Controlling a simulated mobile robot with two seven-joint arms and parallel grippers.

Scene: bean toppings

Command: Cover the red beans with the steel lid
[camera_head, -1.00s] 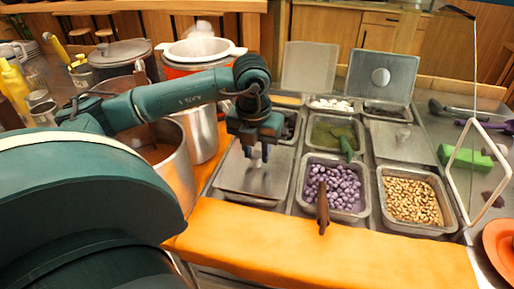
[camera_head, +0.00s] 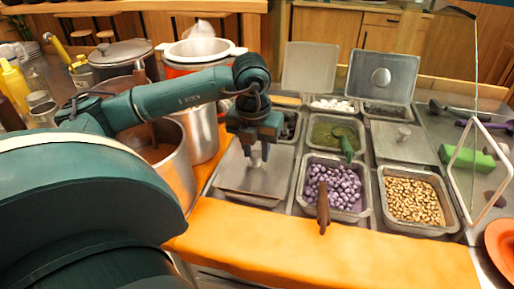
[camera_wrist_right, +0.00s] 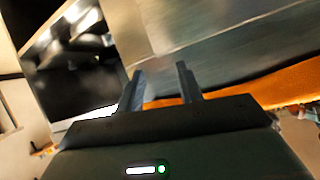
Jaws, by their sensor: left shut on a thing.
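The steel lid (camera_head: 237,178) is at the front left of the row of steel food pans, over the front-left pan (camera_head: 250,199). My left gripper (camera_head: 257,162) is shut on the knob of this lid, from above. The lid looks nearly level; I cannot tell if it rests on the rim or sits just above it. No red beans show; the contents of the front-left pan are hidden under the lid. My right gripper (camera_wrist_right: 161,84) shows in the right wrist view, its two fingers apart with nothing between them.
Purple beans (camera_head: 333,188) with a brown handle (camera_head: 323,205) are in the pan to the right, and pale beans (camera_head: 412,200) farther right. Another lid (camera_head: 403,142) covers a pan behind. A large pot (camera_head: 177,175) stands close on the left. The orange front counter (camera_head: 330,250) is clear.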

